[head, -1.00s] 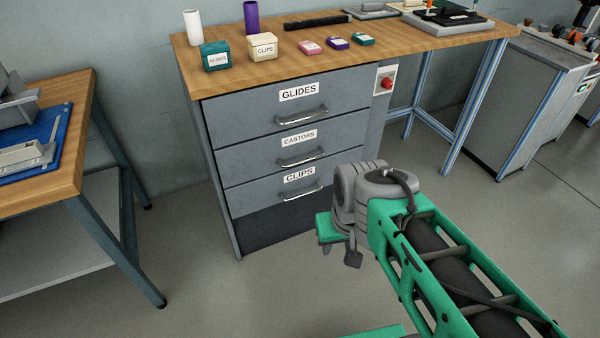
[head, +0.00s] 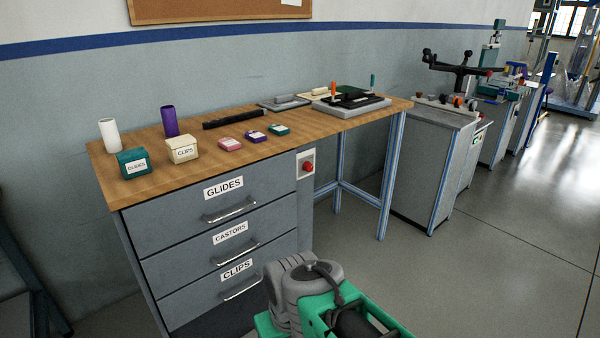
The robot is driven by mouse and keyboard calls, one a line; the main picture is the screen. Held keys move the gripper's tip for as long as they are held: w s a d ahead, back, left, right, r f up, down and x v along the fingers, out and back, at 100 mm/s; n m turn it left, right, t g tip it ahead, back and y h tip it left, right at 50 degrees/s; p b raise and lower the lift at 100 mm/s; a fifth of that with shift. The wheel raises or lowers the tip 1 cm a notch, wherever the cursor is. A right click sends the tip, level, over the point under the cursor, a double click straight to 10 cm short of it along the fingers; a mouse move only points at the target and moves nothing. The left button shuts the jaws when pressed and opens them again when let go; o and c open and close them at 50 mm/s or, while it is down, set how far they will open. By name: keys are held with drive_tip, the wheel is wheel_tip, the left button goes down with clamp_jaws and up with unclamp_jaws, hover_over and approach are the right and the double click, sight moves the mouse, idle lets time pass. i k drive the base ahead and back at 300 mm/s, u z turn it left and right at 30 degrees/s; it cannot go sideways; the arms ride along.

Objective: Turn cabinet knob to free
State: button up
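The cabinet (head: 135,235) under the wooden bench has drawers labelled GLIDES, CASTORS and CLIPS, and all look shut. The red knob (head: 308,167) sits on a pale plate at the cabinet's upper right, beside the GLIDES drawer. Its setting is too small to read. My grey and green arm shows at the bottom centre, in front of the cabinet's lower right and below the knob. My gripper's fingers are out of view, hidden or below the picture's edge. Nothing of my arm touches the knob.
The bench top (head: 190,185) holds a teal GLIDES box (head: 134,163), a cream CLIPS box (head: 182,150), several small boxes and two rolls. A grey machine cabinet (head: 425,170) stands right of the bench. Open floor (head: 470,270) lies at the right. Another bench's leg shows at the far left.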

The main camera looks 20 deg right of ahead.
sight(308, 166)
drive_tip(key=k, duration=0.65)
drive_tip(key=z, duration=0.35)
drive_tip(key=i, duration=1.25)
drive_tip(key=z, duration=0.35)
